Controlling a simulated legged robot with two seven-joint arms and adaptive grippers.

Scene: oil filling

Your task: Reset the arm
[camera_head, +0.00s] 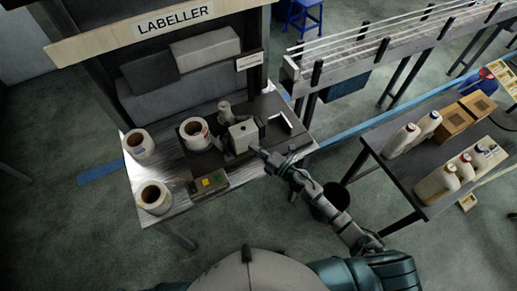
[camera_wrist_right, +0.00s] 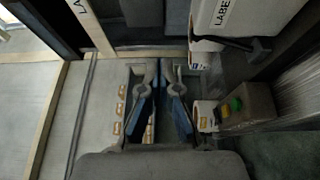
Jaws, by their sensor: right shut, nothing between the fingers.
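My right gripper (camera_head: 262,151) is at the right side of the labelling table, close to the front of the grey labelling unit (camera_head: 243,136). Its two fingers also show in the right wrist view (camera_wrist_right: 164,108); they are shut with nothing between them. I cannot tell from the head view whether the fingertips touch the unit. My right arm (camera_head: 328,209) reaches up and left from the lower right. My left gripper is out of view.
White label rolls (camera_head: 154,197) stand on the labelling table (camera_head: 182,199), with a button box (camera_head: 209,184) at its front. A dark side table (camera_head: 400,180) at right holds white bottles (camera_head: 401,140) and cardboard boxes (camera_head: 454,119). A conveyor (camera_head: 370,48) runs behind.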

